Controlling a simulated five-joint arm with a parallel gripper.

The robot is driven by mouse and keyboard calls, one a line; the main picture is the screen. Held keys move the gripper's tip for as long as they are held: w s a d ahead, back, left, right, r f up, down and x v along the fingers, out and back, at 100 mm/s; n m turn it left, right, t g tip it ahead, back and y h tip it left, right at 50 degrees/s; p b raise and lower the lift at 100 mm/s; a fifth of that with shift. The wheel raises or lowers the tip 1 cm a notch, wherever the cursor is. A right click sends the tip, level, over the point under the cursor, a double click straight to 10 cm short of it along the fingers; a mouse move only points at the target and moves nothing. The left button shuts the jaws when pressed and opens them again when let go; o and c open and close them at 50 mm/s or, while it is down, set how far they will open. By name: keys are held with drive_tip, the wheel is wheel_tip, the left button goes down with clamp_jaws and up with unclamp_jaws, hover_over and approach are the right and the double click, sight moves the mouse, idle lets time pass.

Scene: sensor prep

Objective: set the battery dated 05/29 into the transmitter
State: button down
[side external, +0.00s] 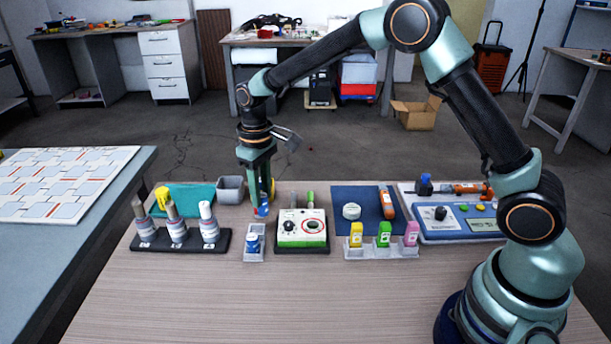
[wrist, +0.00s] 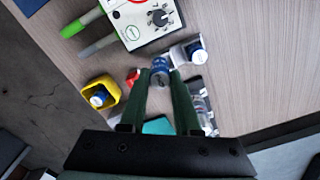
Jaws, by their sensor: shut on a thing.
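My gripper (wrist: 160,82) is shut on a blue battery (wrist: 160,66) with a pale end, held between the fingertips. In the side external view my gripper (side external: 262,204) points down, and the blue battery (side external: 261,212) shows at its tips, above and behind a small pale tray (side external: 254,257). Another blue battery (side external: 254,243) with a white top stands in that tray; it also shows in the wrist view (wrist: 195,50). No date is readable. A white-and-green box (side external: 302,229) with a black knob stands right of the tray; I cannot tell which thing is the transmitter.
A yellow holder (wrist: 88,90) and a red piece (wrist: 132,75) are close to my gripper. A dark rack (side external: 180,242) of bottles stands left. A pale rack (side external: 381,252) with yellow, green and pink pieces and a blue-grey meter (side external: 445,226) stand right. The front table is clear.

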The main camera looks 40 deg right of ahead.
drive_tip(key=s+d+r, duration=0.3)
drive_tip(key=s+d, duration=0.4)
drive_tip(key=s, duration=0.2)
drive_tip(key=shift+a+f, duration=0.15)
drive_tip(key=shift+f, duration=0.9)
drive_tip(key=shift+a+f, duration=0.1)
drive_tip(key=shift+f, duration=0.95)
drive_tip(key=shift+f, duration=1.2)
drive_tip(key=shift+c, duration=1.5)
unclamp_jaws()
drive_tip(key=shift+r, duration=0.75)
drive_tip(key=shift+r, duration=2.9)
